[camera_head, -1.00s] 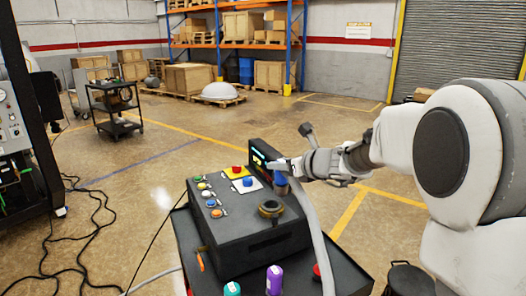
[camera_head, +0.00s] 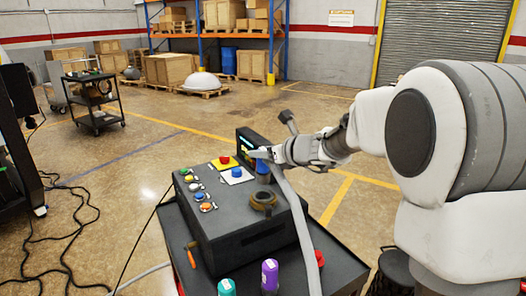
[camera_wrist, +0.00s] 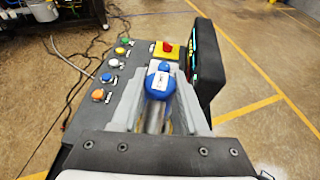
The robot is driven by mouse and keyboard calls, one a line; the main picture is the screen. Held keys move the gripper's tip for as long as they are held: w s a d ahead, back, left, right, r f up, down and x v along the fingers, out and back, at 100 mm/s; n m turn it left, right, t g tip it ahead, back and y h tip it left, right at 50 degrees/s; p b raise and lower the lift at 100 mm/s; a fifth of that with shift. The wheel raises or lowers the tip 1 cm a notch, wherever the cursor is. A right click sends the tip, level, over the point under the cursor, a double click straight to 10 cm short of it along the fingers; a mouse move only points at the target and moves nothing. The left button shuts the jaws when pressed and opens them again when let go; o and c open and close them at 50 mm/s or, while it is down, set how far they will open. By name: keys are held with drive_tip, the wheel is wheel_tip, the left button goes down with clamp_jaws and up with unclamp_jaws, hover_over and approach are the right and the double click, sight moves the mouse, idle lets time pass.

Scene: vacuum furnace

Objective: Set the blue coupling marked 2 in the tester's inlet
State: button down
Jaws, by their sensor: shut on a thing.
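My gripper (camera_head: 262,156) is shut on the blue coupling (camera_head: 264,172), holding it upright above the tester (camera_head: 225,228). In the wrist view, the coupling's blue cap (camera_wrist: 158,88) sits between the two grey fingers. Its top has a pale label, too small to read. The inlet is a brass-coloured ring (camera_head: 263,200) on the tester's dark top. The coupling appears just above and behind this ring in the head view; the exact gap cannot be told.
Purple (camera_head: 269,276) and teal (camera_head: 227,287) couplings stand on the cart (camera_head: 318,275) before the tester, with a red one (camera_head: 319,258) beside the grey hose (camera_head: 302,232). A raised display (camera_wrist: 205,65) stands close right of my gripper in the wrist view. Coloured buttons (camera_head: 194,187) line the tester's left.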

sight(267, 177)
drive_tip(key=shift+f+b, duration=2.95)
drive_tip(key=shift+f, duration=0.6)
drive_tip(key=shift+f+b, duration=0.2)
drive_tip(key=shift+b, duration=0.1)
drive_tip(key=shift+c, duration=1.7)
unclamp_jaws()
drive_tip(key=shift+f, duration=0.1)
drive_tip(key=v, duration=1.7)
drive_tip(key=shift+s+d, duration=0.15)
drive_tip(key=shift+d, duration=0.05)
